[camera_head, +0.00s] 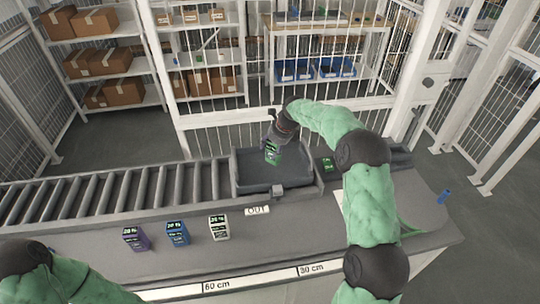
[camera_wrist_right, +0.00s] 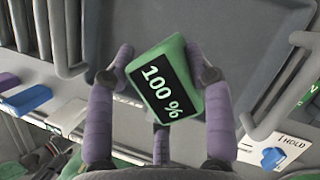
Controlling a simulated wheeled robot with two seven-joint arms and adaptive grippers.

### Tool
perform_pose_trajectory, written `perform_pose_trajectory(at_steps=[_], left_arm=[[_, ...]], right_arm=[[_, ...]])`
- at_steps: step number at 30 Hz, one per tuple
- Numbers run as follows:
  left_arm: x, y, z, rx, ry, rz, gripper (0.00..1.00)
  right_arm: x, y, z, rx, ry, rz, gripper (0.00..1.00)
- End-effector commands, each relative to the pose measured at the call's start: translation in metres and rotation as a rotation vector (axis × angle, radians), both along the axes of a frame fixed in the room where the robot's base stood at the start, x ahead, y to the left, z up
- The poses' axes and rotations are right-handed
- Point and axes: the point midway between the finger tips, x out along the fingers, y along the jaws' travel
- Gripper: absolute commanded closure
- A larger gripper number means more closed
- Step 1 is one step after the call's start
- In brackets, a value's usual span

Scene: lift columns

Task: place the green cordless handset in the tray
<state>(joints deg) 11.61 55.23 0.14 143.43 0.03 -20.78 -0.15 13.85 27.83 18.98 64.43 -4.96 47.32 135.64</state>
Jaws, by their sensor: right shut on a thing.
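The green handset (camera_head: 273,152) is between the fingers of my right gripper (camera_head: 275,142), which is shut on it. In the right wrist view the handset (camera_wrist_right: 165,85) is tilted and its dark screen reads 100 %; purple finger pads grip its sides. In the head view the handset appears over the dark grey tray (camera_head: 252,182), whose bare floor also shows behind it in the wrist view (camera_wrist_right: 250,40). I cannot tell the exact gap between handset and tray floor. My left arm shows at the lower left, but its gripper is out of view.
A purple handset (camera_head: 135,239), a blue one (camera_head: 177,233) and a white one (camera_head: 219,227) stand on the counter. An OUT label (camera_head: 257,211) lies before the tray. Rollers (camera_head: 110,190) run left. A small green-marked dark item (camera_head: 327,164) sits right of the tray.

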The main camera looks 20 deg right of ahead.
Motion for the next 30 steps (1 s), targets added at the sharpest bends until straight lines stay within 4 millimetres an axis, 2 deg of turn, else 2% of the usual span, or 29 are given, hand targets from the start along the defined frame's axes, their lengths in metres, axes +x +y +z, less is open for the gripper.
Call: perform_pose_trajectory(at_steps=[4, 9, 21, 22, 23, 24, 30], left_arm=[[0.000, 0.000, -0.003, 0.000, 0.000, 0.000, 0.60], [0.000, 0.000, -0.007, 0.000, 0.000, 0.000, 0.60], [0.000, 0.000, -0.007, 0.000, 0.000, 0.000, 0.60], [0.000, 0.000, -0.007, 0.000, 0.000, 0.000, 0.60], [0.000, 0.000, -0.007, 0.000, 0.000, 0.000, 0.60], [0.000, 0.000, -0.007, 0.000, 0.000, 0.000, 0.60], [0.000, 0.000, -0.007, 0.000, 0.000, 0.000, 0.60]], right_arm=[[0.006, 0.007, -0.012, 0.000, 0.000, 0.002, 0.89], [0.005, 0.005, -0.036, 0.000, 0.000, -0.001, 0.89], [0.005, 0.005, -0.041, 0.000, 0.000, 0.000, 0.89], [0.005, 0.005, -0.041, 0.000, 0.000, 0.000, 0.39], [0.005, 0.005, -0.041, 0.000, 0.000, 0.000, 0.31], [0.005, 0.005, -0.041, 0.001, 0.000, 0.000, 0.24], [0.004, 0.005, -0.041, 0.001, 0.000, 0.000, 0.24]])
